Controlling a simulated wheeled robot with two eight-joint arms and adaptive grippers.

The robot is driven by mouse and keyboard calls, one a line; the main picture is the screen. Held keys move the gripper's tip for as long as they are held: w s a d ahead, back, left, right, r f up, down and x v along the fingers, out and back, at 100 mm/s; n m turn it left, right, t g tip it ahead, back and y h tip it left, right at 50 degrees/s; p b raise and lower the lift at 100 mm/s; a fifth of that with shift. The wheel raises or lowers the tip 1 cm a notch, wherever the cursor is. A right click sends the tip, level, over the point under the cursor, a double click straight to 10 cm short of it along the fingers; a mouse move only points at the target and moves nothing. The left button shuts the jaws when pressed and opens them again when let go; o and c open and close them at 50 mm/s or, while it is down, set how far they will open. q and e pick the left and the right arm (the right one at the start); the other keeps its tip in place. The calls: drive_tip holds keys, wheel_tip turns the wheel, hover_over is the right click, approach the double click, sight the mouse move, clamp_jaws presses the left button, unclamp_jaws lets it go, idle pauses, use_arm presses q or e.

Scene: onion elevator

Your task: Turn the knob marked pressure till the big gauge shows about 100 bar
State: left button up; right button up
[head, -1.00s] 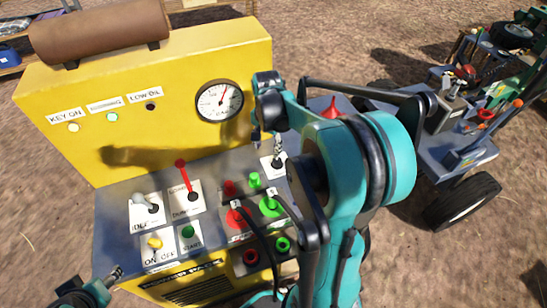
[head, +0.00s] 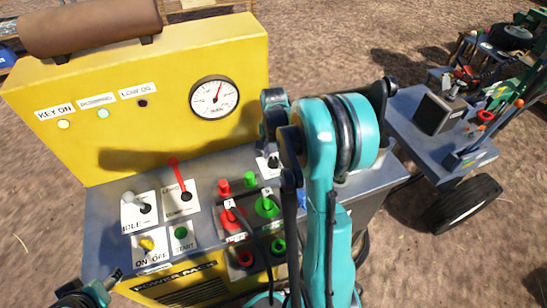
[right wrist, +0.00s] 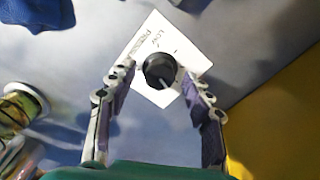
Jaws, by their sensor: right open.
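The pressure knob (right wrist: 160,70) is a black dial with a pale pointer line on a white plate (right wrist: 182,40) marked LOW and PRESSURE in the right wrist view. My right gripper (right wrist: 163,88) is open, with one finger on each side of the knob; I cannot tell whether they touch it. In the head view the knob (head: 273,163) is mostly hidden behind my right arm. The big gauge (head: 214,97) is white with a red needle pointing up and slightly right; its numbers are too small to read. Part of my left gripper (head: 100,285) shows at the bottom left.
The yellow panel (head: 160,70) stands behind the grey console. A red-handled lever (head: 178,178), an idle lever (head: 138,202), the on/off switch (head: 147,245) and red and green hose couplings (head: 250,205) are left of my right arm. A wheeled cart (head: 440,140) is at right.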

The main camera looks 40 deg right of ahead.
drive_tip(key=c, duration=1.2)
drive_tip(key=shift+o, duration=0.2)
drive_tip(key=shift+n, duration=0.3)
drive_tip(key=n, duration=0.3)
drive_tip(key=shift+r, duration=0.1)
drive_tip(key=n, duration=0.4)
drive_tip(key=shift+p, duration=0.4)
drive_tip(key=n, duration=0.4)
drive_tip(key=shift+n, duration=2.1)
